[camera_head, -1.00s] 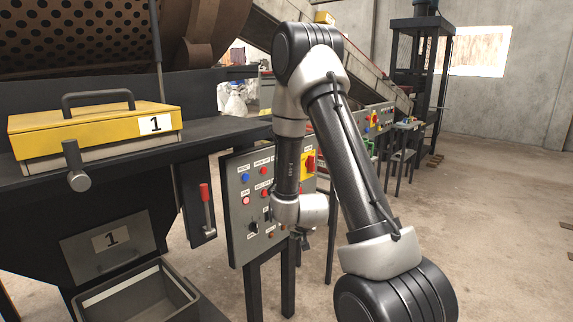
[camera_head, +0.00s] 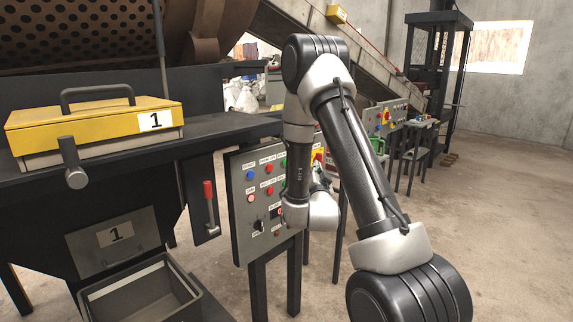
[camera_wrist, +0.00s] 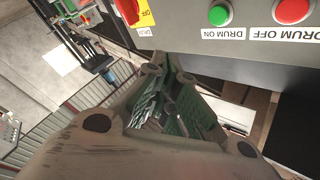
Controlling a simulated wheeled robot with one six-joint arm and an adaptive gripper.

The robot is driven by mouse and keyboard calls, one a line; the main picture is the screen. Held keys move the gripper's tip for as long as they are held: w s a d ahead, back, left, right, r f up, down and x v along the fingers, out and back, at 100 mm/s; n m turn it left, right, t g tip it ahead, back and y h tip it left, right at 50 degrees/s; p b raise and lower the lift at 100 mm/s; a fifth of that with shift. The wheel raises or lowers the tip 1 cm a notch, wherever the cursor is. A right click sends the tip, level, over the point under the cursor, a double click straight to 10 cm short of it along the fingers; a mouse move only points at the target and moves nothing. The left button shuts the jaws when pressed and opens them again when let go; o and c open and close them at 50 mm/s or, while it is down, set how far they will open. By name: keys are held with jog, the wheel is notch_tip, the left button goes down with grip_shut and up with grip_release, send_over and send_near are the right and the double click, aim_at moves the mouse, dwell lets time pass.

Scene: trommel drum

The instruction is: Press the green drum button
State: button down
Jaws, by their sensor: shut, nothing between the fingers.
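The green drum button (camera_wrist: 220,14) is a round button on the grey panel, with a "DRUM ON" label beside it, at the top of the wrist view. In the head view a sliver of green (camera_head: 283,163) shows at the panel's upper row, partly covered by my arm. My gripper (camera_wrist: 168,65) is shut and empty. In the wrist view its fingertips appear below and left of the green button, apart from it. In the head view my gripper is mostly hidden behind my wrist.
The red "DRUM OFF" button (camera_wrist: 291,10) is beside the green one. A red and yellow switch (camera_wrist: 130,12) is on its other side. The control panel (camera_head: 243,212) holds several buttons. A red-handled lever (camera_head: 209,205) and a hopper with a yellow lid (camera_head: 90,125) stand left.

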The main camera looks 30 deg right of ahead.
jog(key=w+a, duration=0.3)
jog(key=w, duration=0.5)
jog(key=shift+w, duration=0.15)
dwell(1.5)
jog(key=shift+w+a, duration=0.15)
jog(key=shift+w, duration=0.2)
